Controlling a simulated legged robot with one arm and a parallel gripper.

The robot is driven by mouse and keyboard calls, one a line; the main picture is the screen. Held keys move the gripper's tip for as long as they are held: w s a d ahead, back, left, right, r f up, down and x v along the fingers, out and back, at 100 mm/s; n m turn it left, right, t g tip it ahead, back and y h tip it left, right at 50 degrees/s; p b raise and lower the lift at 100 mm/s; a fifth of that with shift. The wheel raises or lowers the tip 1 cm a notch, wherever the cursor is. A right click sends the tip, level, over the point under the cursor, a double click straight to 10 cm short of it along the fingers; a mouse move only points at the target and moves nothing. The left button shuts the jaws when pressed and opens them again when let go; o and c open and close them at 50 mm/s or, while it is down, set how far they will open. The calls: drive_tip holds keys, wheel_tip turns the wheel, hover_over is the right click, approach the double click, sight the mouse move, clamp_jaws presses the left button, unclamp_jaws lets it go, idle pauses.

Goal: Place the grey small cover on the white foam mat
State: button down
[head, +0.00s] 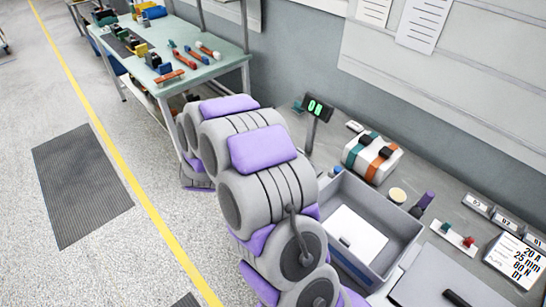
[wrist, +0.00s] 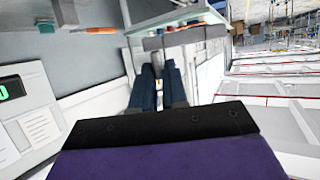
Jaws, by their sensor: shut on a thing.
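In the wrist view my gripper (wrist: 159,68) shows two dark blue fingers close together. They are shut on a flat grey piece (wrist: 185,38), which lies across the fingertips and looks like the grey small cover. In the head view my grey and purple arm fills the middle, and the gripper and held piece are hidden. A white sheet (head: 362,238), which looks like the white foam mat, lies in the grey bin (head: 385,204) on the right bench.
A digital display (head: 318,108), a striped case (head: 372,157), a round yellowish disc (head: 397,195) and a purple-topped item (head: 425,201) stand around the bin. A label sheet (head: 515,260) is at right. The far bench (head: 185,58) holds tools and coloured blocks.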

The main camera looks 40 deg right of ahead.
drive_tip(key=s+d+f+m+g+h, duration=0.2)
drive_tip(key=s+d+f+m+g, duration=0.2)
drive_tip(key=s+d, duration=0.3)
drive_tip(key=s+d+f+m+g+h, duration=0.3)
drive_tip(key=s+d+f+m+g, duration=0.1)
drive_tip(key=s+d, duration=0.3)
drive_tip(key=s+d+f+m+g+h, duration=0.2)
drive_tip(key=s+d+f+m+g, duration=0.2)
drive_tip(key=s+d+f+m, duration=0.1)
drive_tip(key=shift+s+d+f+h, duration=0.2)
drive_tip(key=shift+s+d, duration=0.25)
drive_tip(key=shift+d, duration=0.25)
drive_tip(key=shift+s+d+f+h, duration=0.2)
drive_tip(key=shift+s+d, duration=0.25)
drive_tip(key=shift+d, duration=0.25)
drive_tip(key=shift+w, duration=0.1)
drive_tip(key=w+d+b, duration=0.1)
drive_tip(key=w+d, duration=0.1)
drive_tip(key=w, duration=0.2)
drive_tip(key=w+d+f, duration=0.1)
drive_tip(key=w+d, duration=0.1)
drive_tip(key=w, duration=0.3)
drive_tip(key=w+d+b, duration=0.1)
drive_tip(key=w, duration=0.4)
drive_tip(key=shift+w+d+f+b, duration=0.1)
drive_tip(key=shift+d+f+b, duration=0.1)
drive_tip(key=shift+d+b, duration=0.15)
drive_tip(key=f, duration=0.3)
drive_tip(key=shift+w+d+f+b, duration=0.1)
drive_tip(key=shift+w+b, duration=0.2)
